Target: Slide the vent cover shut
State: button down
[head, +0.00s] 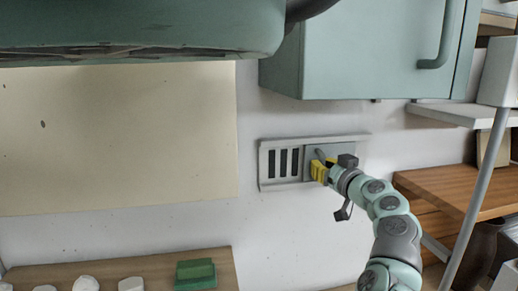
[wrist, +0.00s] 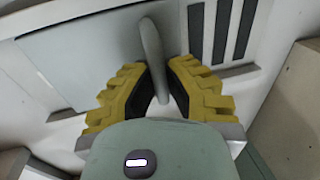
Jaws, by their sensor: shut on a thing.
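The vent (head: 271,142) is a grey frame on the white wall, with several dark slots showing at its left in the head view. Its flat grey cover (head: 310,154) sits at the right part of the frame, partly hidden by my gripper. My gripper (head: 319,168) has yellow fingers. In the wrist view, my gripper (wrist: 158,82) is shut on the cover's upright grey handle (wrist: 153,45). There the cover (wrist: 95,55) lies left of the handle, and the open slots (wrist: 221,30) show to the right.
A green wall cabinet (head: 350,60) hangs above the vent. A cream board (head: 120,140) is on the wall at left. A wooden shelf (head: 460,185) stands at right, behind a slanted grey pole (head: 478,195). A green block (head: 196,273) and several white pieces lie on a lower shelf.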

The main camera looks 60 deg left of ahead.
jog(key=s+a, duration=0.1)
jog(key=s, duration=0.2)
jog(key=s+a+b, duration=0.1)
jog(key=s+a, duration=0.1)
jog(key=s, duration=0.2)
jog(key=s+a, duration=0.1)
jog(key=s, duration=0.2)
jog(key=shift+s+a+b, duration=0.2)
jog(key=shift+s+b, duration=0.05)
jog(key=shift+b, duration=0.05)
jog(key=c, duration=1.2)
grip_release()
jog(key=shift+s, duration=0.1)
jog(key=shift+o, duration=1)
jog(key=shift+d, duration=0.1)
jog(key=v, duration=1.1)
jog(key=shift+d, duration=0.4)
